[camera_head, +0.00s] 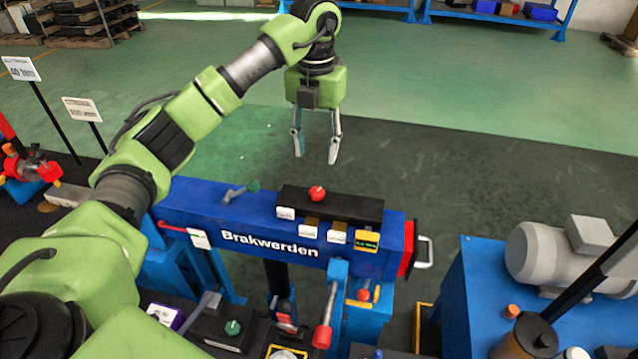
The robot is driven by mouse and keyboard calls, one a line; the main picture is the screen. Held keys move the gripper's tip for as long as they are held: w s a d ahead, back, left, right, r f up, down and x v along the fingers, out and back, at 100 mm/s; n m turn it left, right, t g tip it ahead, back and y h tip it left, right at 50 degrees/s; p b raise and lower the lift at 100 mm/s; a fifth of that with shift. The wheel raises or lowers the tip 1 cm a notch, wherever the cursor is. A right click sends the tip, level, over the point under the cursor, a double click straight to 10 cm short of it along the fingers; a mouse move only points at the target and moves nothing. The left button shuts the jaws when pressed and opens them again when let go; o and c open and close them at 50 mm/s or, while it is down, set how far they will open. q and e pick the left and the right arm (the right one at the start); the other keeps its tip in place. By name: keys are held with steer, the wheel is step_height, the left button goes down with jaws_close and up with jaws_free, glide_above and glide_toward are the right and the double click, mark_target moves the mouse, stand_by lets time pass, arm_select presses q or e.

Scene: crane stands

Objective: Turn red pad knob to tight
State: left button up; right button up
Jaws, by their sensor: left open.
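A red knob (317,193) sits on the black pad (345,206) on top of the blue "Brakwerden" beam (210,198). White labels (308,232) and a small lit display (367,240) line the pad's front edge. The labels are too small to read, so I cannot tell the knob's setting. My left gripper (317,156) points down with its two fingers apart and empty. In the picture it hangs just above the red knob, apparently beyond the beam and not touching it. My right gripper is not in view.
A green knob (233,327) and a red-ended lever (323,334) are below the beam. A smaller red knob (364,295) is on the stand. A grey motor (545,257) stands on a blue bench at right. Dark floor behind the beam is clear.

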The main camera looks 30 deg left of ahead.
arm_select(q)
steer(key=p, duration=0.2)
glide_above(317, 191)
step_height(317, 191, down, 6)
steer(key=shift+s+r, duration=0.1)
steer(key=shift+s, duration=0.05)
step_height(317, 191, down, 4)
steer(key=shift+f+p, duration=0.15)
steer(key=shift+p, duration=0.25)
steer(key=shift+f, duration=0.85)
steer(key=shift+c, duration=0.4)
steer(key=c, duration=1)
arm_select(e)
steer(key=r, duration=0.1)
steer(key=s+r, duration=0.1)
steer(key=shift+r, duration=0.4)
